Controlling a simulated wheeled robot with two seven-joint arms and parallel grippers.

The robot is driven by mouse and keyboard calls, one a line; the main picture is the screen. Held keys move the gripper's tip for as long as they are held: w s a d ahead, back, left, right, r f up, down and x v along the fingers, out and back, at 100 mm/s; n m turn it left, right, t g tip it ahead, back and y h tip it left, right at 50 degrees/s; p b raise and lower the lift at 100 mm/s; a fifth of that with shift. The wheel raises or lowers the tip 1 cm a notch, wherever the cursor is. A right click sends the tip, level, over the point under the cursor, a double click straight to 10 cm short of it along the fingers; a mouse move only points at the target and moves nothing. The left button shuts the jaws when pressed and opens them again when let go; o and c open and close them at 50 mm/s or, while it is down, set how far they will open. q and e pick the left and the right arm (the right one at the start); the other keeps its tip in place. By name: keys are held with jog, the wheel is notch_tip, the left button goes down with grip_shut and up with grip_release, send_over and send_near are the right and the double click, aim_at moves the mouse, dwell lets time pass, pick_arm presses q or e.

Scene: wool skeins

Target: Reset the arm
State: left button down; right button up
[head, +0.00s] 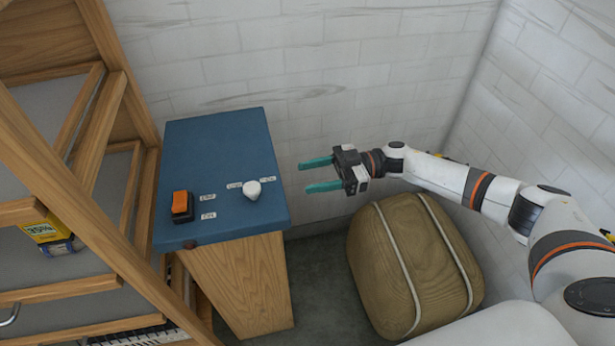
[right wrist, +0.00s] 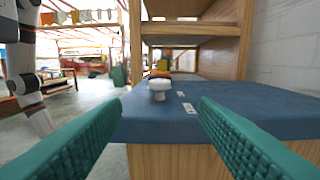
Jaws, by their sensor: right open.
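My right gripper (head: 318,175) has teal fingers and is open and empty. In the head view it is in the air just right of a blue-topped wooden cabinet (head: 215,135), with its fingers pointing left. The right wrist view shows the two fingers (right wrist: 160,140) spread wide, with the blue top (right wrist: 250,108) beyond them. A white knob (head: 252,190) stands on the top; it also shows in the right wrist view (right wrist: 160,88), apart from the fingers. An orange switch on a black base (head: 181,206) sits at the left of the top. My left gripper is not in view.
A wooden shelf rack (head: 112,100) stands close at the left, holding a yellow box (head: 42,230). A large brown bale with pale straps (head: 430,260) lies on the floor below my right arm. White brick walls (head: 290,60) close off the back and right.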

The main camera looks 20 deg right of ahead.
dwell(0.3)
jog(key=w+d+f+m+t+h, duration=0.15)
jog(key=f+m+t+h, duration=0.3)
jog(key=f, duration=0.55)
jog(key=w+d+f+m+t+h, duration=0.1)
jog(key=w+f+m+t+h, duration=0.25)
jog(key=f+t, duration=0.45)
jog(key=s+d+f+m+g+h, duration=0.25)
jog(key=s+f, duration=0.25)
jog(key=f, duration=0.4)
jog(key=s+d+f+m+g+h, duration=0.1)
jog(key=s+f+m+h, duration=0.15)
jog(key=s+f, duration=0.5)
jog(key=s+f+g+h, duration=0.4)
jog(key=s+f, duration=0.9)
jog(key=s+a+f+g, duration=0.1)
jog(key=s+f+g, duration=0.2)
jog(key=s, duration=0.8)
jog(key=s+f+m+g+h, duration=0.1)
jog(key=s+f+g, duration=0.1)
jog(key=s, duration=1)
jog(key=shift+s+a+f+g, duration=0.3)
jog(key=shift+a+f+g, duration=0.1)
jog(key=shift+f, duration=0.05)
